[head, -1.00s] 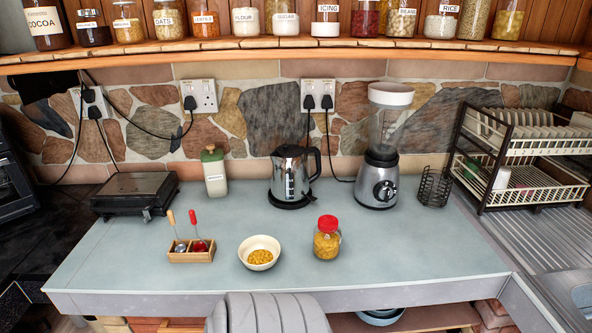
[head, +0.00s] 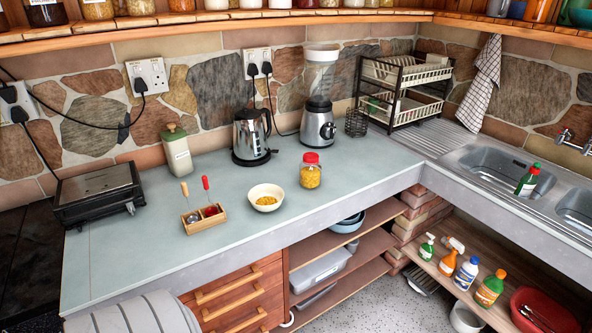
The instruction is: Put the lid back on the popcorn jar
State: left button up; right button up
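The popcorn jar (head: 310,178) is a small clear jar full of yellow kernels. It stands upright on the pale counter (head: 350,186), in front of the kettle and blender. A red lid (head: 311,158) is on top of its mouth; I cannot tell from here whether it is screwed down. Neither of my grippers is in view.
A cream bowl of kernels (head: 276,191) and a wooden caddy (head: 206,219) with two upright-handled tools stand left of the jar. The kettle (head: 248,140) and blender (head: 319,125) stand behind. A sink (head: 497,170) lies right. The counter around the jar is clear.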

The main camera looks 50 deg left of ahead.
aim_at(310, 174)
jog(key=u, duration=0.85)
